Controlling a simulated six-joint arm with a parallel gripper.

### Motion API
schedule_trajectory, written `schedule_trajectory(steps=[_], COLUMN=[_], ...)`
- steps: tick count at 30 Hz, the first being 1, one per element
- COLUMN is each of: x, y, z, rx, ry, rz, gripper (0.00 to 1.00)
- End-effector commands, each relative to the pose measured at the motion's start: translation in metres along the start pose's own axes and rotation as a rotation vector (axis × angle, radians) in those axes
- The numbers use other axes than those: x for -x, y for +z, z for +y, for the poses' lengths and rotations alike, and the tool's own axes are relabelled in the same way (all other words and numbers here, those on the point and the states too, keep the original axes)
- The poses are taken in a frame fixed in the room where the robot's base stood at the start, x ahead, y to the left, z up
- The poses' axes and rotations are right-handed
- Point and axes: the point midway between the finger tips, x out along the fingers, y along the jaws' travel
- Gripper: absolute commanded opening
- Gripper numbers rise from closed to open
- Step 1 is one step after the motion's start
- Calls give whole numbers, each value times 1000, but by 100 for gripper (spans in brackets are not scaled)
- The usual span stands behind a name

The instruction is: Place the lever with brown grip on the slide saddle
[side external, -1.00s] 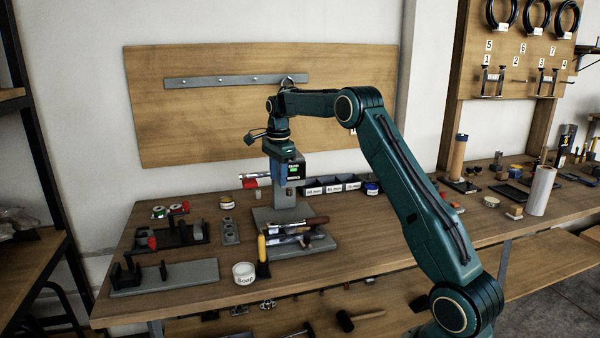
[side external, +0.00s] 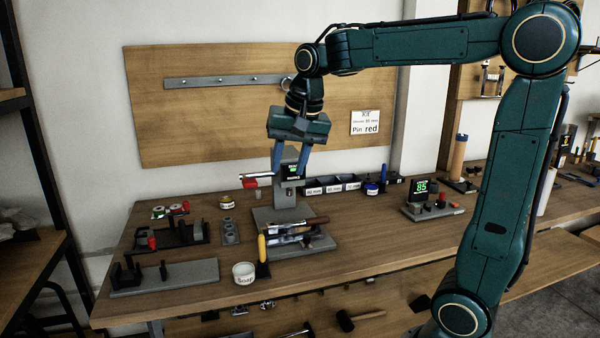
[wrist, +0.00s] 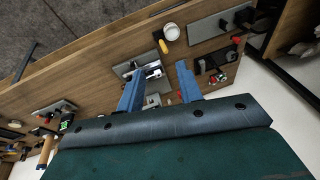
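A lever with a brown grip (side external: 314,221) lies on a small rack (side external: 318,244) with other tools near the middle of the bench. My gripper (side external: 290,165) hangs in the air above and behind the rack, with its two blue fingers apart and nothing between them. In the wrist view my gripper (wrist: 160,85) is also open and empty, with the tool rack (wrist: 126,69) beyond the fingers. A grey rail plate with black blocks (side external: 180,275) sits at the bench's front left. I cannot tell for sure which part is the slide saddle.
A black fixture with a red knob (side external: 172,236) stands behind the rail plate. A white soap tub (side external: 244,272) and a yellow-handled tool (side external: 262,250) stand by the rack. A grey post stand (side external: 291,192), labelled bins (side external: 332,186) and a display (side external: 419,188) are farther back and right.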

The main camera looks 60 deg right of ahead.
Motion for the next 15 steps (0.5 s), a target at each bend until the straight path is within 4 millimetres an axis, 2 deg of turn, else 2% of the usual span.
schedule_trajectory(steps=[1,7,15], x=[6,17,16], y=[15,66,131], z=[4,22,55], rx=[56,283,587], ry=[-13,-56,-110], rz=[9,40,92], gripper=[36,36,36])
